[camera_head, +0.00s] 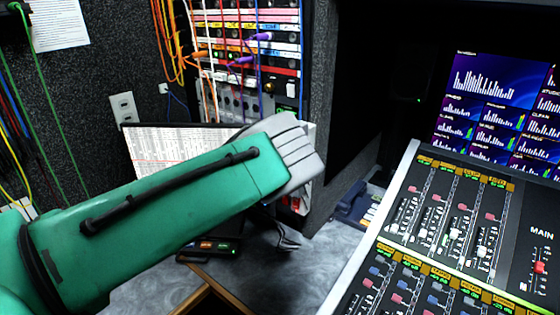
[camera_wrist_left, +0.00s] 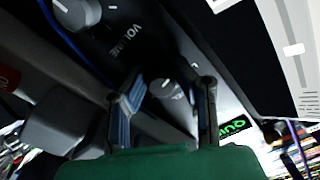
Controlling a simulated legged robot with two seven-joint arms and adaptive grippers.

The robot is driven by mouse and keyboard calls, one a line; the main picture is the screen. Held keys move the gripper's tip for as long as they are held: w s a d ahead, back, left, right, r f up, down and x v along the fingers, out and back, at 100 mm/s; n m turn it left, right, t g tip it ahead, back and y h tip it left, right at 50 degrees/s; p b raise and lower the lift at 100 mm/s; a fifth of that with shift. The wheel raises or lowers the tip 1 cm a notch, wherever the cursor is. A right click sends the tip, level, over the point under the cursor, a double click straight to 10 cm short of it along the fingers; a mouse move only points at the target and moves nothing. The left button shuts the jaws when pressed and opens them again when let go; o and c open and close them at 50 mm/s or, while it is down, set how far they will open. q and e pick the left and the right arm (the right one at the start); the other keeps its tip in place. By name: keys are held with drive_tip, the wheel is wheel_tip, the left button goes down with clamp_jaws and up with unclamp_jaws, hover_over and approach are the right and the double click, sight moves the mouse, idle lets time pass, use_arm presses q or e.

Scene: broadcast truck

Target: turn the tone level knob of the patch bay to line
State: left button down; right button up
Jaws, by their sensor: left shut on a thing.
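The patch bay (camera_head: 247,50) stands upright at the back in the head view, with colored rows and plugged cables. My left arm crosses in front of its lower part and hides my left fingers there. In the left wrist view, my left gripper (camera_wrist_left: 170,92) has one finger on each side of a small grey knob (camera_wrist_left: 163,87) and is shut on it. The knob has a pale pointer mark; its label and setting cannot be read. A larger grey knob (camera_wrist_left: 78,12) beside the word VOLUME is apart from the fingers. My right gripper is out of view.
A lit green display (camera_wrist_left: 234,126) is close to the right finger. Orange cables (camera_head: 168,40) hang left of the patch bay. A mixing console (camera_head: 408,190) fills the right side, below a screen (camera_head: 500,95). A small black device (camera_head: 210,248) lies on the grey desk.

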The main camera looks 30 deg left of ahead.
use_arm(q)
drive_tip(key=n, duration=0.1)
drive_tip(key=r+n, duration=0.1)
drive_tip(key=n, duration=0.1)
drive_tip(key=shift+w+d+p, duration=0.1)
drive_tip(key=shift+w+p, duration=0.05)
drive_tip(key=shift+p, duration=0.25)
drive_tip(key=shift+n, duration=1.4)
drive_tip(key=c, duration=1.3)
unclamp_jaws()
drive_tip(key=shift+c, duration=0.2)
drive_tip(key=shift+o, duration=0.2)
drive_tip(key=shift+n, duration=0.3)
drive_tip(key=shift+s+f, duration=0.2)
